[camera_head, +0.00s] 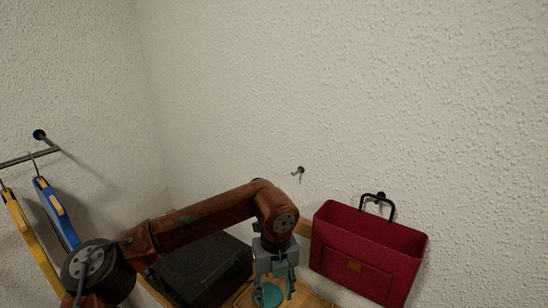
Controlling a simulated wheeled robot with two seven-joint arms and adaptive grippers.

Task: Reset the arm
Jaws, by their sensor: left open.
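My left arm comes in from the lower left in the head view, with reddish-brown links and dark joints. Its gripper (272,283) points downward near the bottom middle. The gripper is open, with a teal round thing (268,295) showing behind or between its fingers; I cannot tell whether they touch. My right gripper is out of view.
A red bag (365,255) with a black handle hangs on the wall at right. A bare hook (298,171) is on the wall (330,90). Blue (57,212) and yellow (31,240) tools hang from a rail at left. A dark flat box (205,262) lies behind the arm.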

